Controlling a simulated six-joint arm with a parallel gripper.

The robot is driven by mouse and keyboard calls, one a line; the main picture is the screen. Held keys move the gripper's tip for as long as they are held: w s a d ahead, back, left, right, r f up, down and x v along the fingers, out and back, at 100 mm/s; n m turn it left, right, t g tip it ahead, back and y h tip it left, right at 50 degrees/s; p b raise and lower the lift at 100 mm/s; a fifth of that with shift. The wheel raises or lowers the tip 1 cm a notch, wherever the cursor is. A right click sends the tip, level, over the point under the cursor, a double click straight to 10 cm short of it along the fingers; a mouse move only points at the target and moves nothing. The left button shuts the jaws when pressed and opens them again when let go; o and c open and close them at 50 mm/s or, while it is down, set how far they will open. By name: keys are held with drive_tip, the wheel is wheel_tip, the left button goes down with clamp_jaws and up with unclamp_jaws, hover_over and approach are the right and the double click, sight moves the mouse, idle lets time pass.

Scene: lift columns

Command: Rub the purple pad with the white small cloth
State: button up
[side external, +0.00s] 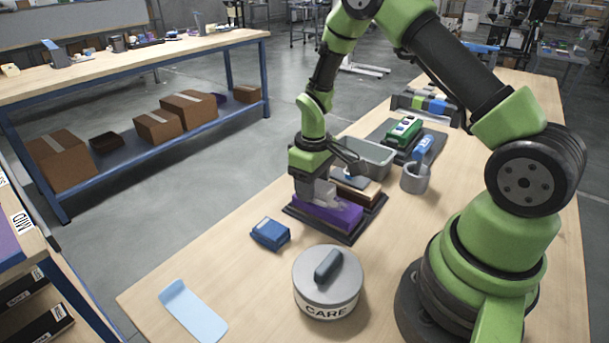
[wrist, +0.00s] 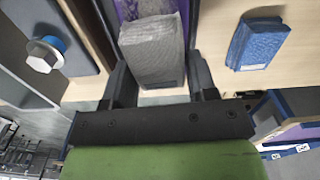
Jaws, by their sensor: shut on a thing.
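The purple pad (side external: 341,217) lies on a dark tray (side external: 350,237) in the middle of the table. It also shows at the top edge of the wrist view (wrist: 127,10). My gripper (side external: 319,194) is low over the pad's left part, pointing down. It is shut on the white small cloth (wrist: 152,48), which looks like a grey-white folded block between the fingers in the wrist view. The cloth (side external: 333,201) is at the pad's top surface; whether it presses on the pad is hard to tell. The gripper hides part of the cloth and pad.
A blue block (side external: 270,234) lies left of the tray. A round lidded tin marked CARE (side external: 327,285) stands in front. A grey bin (side external: 368,158), a mug (side external: 414,178) and a brown-topped block (side external: 357,190) are close behind. A light blue strip (side external: 192,310) lies at the front left.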

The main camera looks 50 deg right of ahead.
sight(327, 189)
drive_tip(key=shift+s, duration=3.75)
drive_tip(key=w, duration=0.4)
drive_tip(key=shift+w+r, duration=0.1)
drive_tip(key=shift+w, duration=2.95)
wheel_tip(327, 189, up, 8)
drive_tip(key=shift+f, duration=0.2)
